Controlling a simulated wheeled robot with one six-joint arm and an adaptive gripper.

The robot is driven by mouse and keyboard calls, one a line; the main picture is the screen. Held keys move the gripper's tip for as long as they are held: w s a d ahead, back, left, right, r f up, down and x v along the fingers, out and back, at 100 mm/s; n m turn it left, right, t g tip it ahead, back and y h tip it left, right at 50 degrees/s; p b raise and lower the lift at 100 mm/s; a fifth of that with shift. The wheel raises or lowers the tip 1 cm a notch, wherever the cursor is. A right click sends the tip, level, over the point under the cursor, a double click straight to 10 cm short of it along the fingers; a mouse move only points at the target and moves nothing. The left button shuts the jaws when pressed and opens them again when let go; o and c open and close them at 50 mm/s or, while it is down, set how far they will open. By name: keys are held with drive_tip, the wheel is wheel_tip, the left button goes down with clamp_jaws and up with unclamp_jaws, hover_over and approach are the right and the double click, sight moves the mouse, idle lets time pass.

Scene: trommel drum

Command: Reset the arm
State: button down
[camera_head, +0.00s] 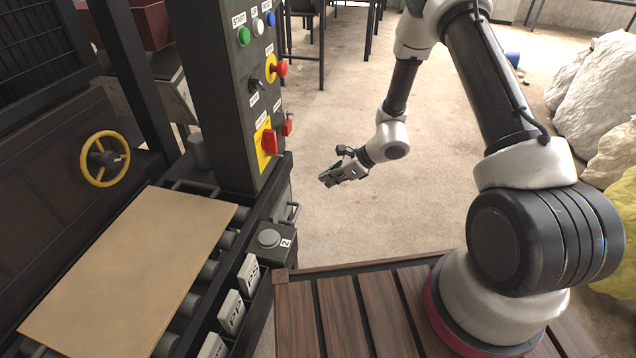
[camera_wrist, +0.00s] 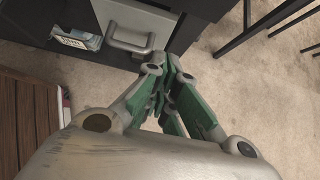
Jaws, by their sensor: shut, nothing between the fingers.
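My gripper (camera_head: 328,180) hangs in the middle of the head view, over the open floor and to the right of the dark control post. Its fingers are brought together and hold nothing. In the wrist view the green-and-grey fingers (camera_wrist: 168,100) meet in front of a grey drawer or box with a handle (camera_wrist: 132,36). Some gap shows between the fingertips and that handle, but I cannot tell the distance. My arm reaches down from the upper right in the head view.
The control post (camera_head: 240,90) carries buttons, a yellow-based knob and red switches. A roller conveyor (camera_head: 205,272) bears a tan board (camera_head: 130,270). A yellow handwheel (camera_head: 105,158) is at left. Pale sacks (camera_head: 595,90) lie at right. The concrete floor (camera_head: 350,225) around my gripper is clear.

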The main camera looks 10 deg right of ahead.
drive_tip(key=s+d+r+n+g, duration=0.2)
drive_tip(key=s+r+n+g, duration=0.15)
drive_tip(key=s, duration=0.25)
drive_tip(key=s+d+r+n+g, duration=0.2)
drive_tip(key=s+r+n, duration=0.1)
drive_tip(key=s+n, duration=0.3)
drive_tip(key=s+d+r+n+t+h, duration=0.2)
drive_tip(key=s+d+r+n, duration=0.2)
drive_tip(key=r, duration=0.7)
drive_tip(key=s+d+r+n+t+h, duration=0.2)
drive_tip(key=s+d+r, duration=0.6)
drive_tip(key=r, duration=0.4)
drive_tip(key=s+d+r+n+t+h, duration=0.2)
drive_tip(key=s+d+r+n+h, duration=0.2)
drive_tip(key=r, duration=0.7)
drive_tip(key=shift+s+d+r+n, duration=0.15)
drive_tip(key=shift+s+d+n, duration=0.95)
drive_tip(key=shift+d+n, duration=0.35)
